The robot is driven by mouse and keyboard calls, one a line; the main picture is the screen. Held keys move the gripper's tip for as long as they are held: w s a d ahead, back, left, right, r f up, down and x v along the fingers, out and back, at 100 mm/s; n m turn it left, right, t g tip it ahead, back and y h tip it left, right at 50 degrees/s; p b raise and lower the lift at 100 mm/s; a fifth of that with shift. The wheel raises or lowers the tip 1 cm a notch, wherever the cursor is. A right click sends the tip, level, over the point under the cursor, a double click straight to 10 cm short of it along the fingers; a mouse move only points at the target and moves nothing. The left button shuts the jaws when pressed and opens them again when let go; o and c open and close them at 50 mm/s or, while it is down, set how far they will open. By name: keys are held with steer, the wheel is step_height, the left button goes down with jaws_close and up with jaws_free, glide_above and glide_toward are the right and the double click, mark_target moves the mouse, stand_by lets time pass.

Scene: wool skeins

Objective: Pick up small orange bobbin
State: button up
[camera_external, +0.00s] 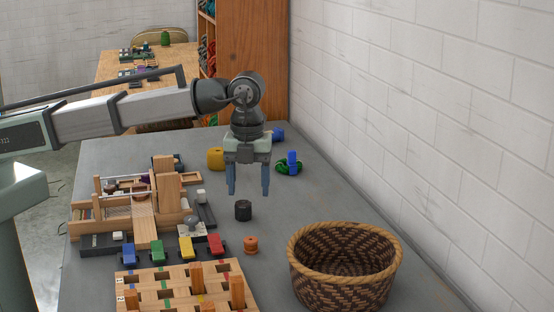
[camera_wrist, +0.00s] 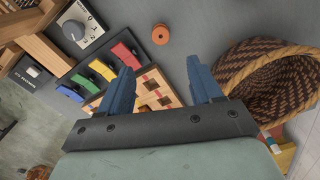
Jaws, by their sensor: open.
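The small orange bobbin (camera_external: 250,244) stands on the grey table, between the coloured blocks and the basket. It also shows in the wrist view (camera_wrist: 160,34), near the top, beyond the fingertips. My gripper (camera_external: 248,193) is open and empty, pointing down above the table. In the external view it is higher in the picture than the bobbin and apart from it. In the wrist view its two blue fingers (camera_wrist: 160,67) are spread, with nothing between them but the scene below.
A dark cylinder (camera_external: 243,210) stands close behind the bobbin. A woven basket (camera_external: 345,284) is to the right. A wooden peg board (camera_external: 152,297), coloured blocks (camera_external: 187,248) and a wooden loom-like device (camera_external: 144,224) are to the left. The table towards the back right is mostly clear.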

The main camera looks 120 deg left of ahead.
mark_target(250, 240)
steer(key=shift+m, duration=0.4)
step_height(250, 240, down, 14)
steer(key=shift+w+r, duration=0.1)
steer(key=c, duration=1.1)
steer(key=shift+r, duration=0.15)
